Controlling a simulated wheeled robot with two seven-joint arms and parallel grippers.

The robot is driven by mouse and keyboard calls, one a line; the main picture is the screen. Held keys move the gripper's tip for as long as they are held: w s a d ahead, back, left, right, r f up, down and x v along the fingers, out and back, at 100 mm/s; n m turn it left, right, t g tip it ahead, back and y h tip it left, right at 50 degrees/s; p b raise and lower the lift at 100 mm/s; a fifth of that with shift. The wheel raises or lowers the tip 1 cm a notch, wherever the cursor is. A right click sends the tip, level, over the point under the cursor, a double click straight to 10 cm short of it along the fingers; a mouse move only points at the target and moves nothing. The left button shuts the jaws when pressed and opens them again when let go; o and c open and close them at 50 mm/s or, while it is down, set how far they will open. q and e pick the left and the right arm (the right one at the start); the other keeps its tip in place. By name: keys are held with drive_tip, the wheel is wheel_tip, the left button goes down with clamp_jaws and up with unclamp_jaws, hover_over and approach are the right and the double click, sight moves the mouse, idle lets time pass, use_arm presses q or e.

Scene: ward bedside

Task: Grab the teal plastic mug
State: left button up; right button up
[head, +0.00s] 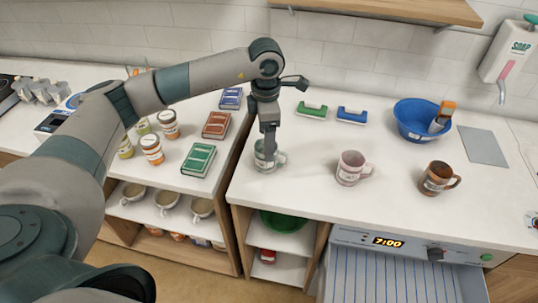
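A pale grey-teal mug (262,164) stands upright on the white counter, near its left end. Its handle points right. My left gripper (268,150) points straight down at this mug, with its fingers at the rim and partly over the mug's opening. The fingers overlap in this view, so I cannot tell whether they are closed on the mug wall or apart. My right gripper is not in view.
A pink mug (349,170) and a brown mug (435,180) stand to the right. A gap separates the left counter, holding books and jars. A shelf (390,9) overhangs the back.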

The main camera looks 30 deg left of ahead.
use_arm(q)
drive_tip(key=shift+f, duration=0.15)
drive_tip(key=shift+a+f+p, duration=0.15)
drive_tip(key=shift+f+p, duration=0.7)
drive_tip(key=shift+p, duration=0.2)
wheel_tip(320, 180, down, 2)
drive_tip(key=shift+w+p, duration=0.1)
drive_tip(key=shift+p, duration=0.45)
drive_tip(key=shift+f, duration=0.7)
drive_tip(key=c, duration=1.1)
